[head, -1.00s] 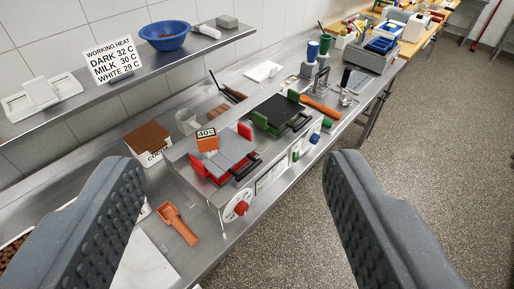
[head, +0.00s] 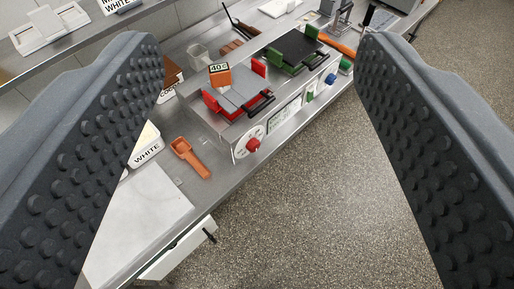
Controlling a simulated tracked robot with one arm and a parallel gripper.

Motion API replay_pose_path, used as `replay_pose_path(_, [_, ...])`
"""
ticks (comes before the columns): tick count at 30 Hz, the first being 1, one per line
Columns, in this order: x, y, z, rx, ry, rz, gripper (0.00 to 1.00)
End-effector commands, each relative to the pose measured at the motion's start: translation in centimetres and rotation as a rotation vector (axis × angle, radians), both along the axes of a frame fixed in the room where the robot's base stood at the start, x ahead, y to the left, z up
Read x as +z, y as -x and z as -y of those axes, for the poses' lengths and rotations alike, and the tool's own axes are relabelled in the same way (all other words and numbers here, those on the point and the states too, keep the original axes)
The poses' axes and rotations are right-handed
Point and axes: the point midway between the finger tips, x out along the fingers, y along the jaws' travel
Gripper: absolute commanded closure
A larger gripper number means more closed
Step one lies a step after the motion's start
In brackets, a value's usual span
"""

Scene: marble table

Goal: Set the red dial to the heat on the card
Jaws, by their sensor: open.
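The red dial (head: 253,145) sits on the front panel of the steel melter unit, on a round white scale whose marks are too small to read. The card (head: 121,4) is at the top edge, mostly cut off, with only part of its lettering in view. An orange box with a small display (head: 219,75) reading about 40 stands on the unit, its last character unclear. A tub labelled WHITE (head: 147,148) stands left of the unit, partly behind a finger. My gripper (head: 258,150) is open and empty, its dark studded fingers on either side of the dial in the picture, nearer the camera.
An orange scoop (head: 189,157) lies on the counter left of the dial. Red-handled (head: 235,100) and green-handled (head: 295,50) lids top the unit. A blue knob (head: 330,79) is farther along its front. A white drawer front (head: 180,250) juts out below. The floor at right is clear.

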Motion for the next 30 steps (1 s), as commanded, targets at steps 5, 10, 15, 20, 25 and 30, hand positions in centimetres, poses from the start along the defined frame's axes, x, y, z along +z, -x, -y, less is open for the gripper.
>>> replay_pose_path(5, [0.0, 0.0, 0.0, 0.000, 0.000, 0.000, 0.40])
replay_pose_path(10, [-0.2, -0.5, 0.2, -0.006, -0.001, 0.001, 0.40])
replay_pose_path(15, [-2.4, -4.8, 2.2, -0.057, 0.000, 0.016, 0.40])
replay_pose_path(20, [-6.1, -11.0, 5.3, -0.117, 0.005, 0.058, 0.40])
replay_pose_path(25, [-10.8, -16.9, 8.0, -0.137, 0.007, 0.105, 0.40])
replay_pose_path(30, [-16.8, -21.9, 10.0, -0.118, -0.004, 0.134, 0.40])
